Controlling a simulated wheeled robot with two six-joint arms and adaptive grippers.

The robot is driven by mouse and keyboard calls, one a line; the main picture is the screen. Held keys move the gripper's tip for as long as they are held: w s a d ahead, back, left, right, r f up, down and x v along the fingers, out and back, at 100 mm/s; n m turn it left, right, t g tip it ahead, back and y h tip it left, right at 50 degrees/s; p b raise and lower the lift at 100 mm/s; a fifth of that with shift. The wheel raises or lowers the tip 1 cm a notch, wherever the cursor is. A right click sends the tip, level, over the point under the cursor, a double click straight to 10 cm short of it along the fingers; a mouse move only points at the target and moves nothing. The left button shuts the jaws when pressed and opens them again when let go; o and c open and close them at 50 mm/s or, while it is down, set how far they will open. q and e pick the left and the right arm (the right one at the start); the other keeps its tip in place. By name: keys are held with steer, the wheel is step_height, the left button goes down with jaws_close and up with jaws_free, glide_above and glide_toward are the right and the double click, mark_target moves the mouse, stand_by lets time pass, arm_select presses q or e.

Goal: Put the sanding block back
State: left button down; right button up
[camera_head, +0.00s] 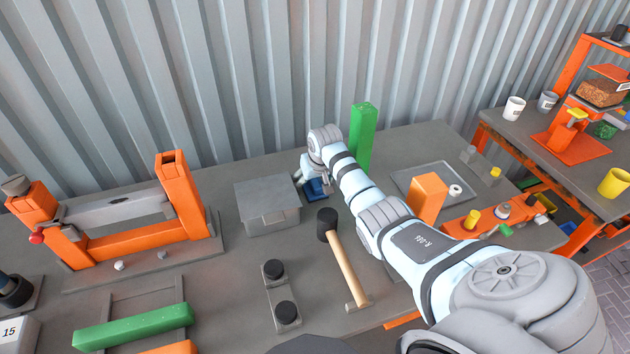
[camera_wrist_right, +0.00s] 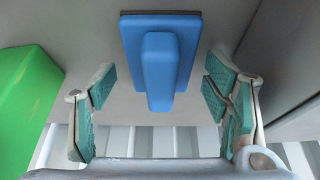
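The blue sanding block (camera_wrist_right: 160,62), a flat base with a raised grip, lies on the grey table top. In the head view only part of the block (camera_head: 316,188) shows beneath my right gripper (camera_head: 308,180). In the right wrist view my right gripper (camera_wrist_right: 159,88) is open, with its teal-padded fingers apart on either side of the block. Gaps show between the pads and the block. My left gripper is not in view.
A grey lidded box (camera_head: 267,204) stands close left of the right gripper. A green post (camera_head: 362,137) stands upright behind and to the right. A mallet (camera_head: 343,262) lies in front. An orange block (camera_head: 428,198) and a grey tray (camera_head: 403,180) are to the right.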

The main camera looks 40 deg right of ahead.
steer(key=shift+r, duration=0.35)
steer(key=p+v, duration=0.3)
steer(key=v, duration=0.8)
steer(key=shift+s+r, duration=0.2)
steer(key=shift+r, duration=0.1)
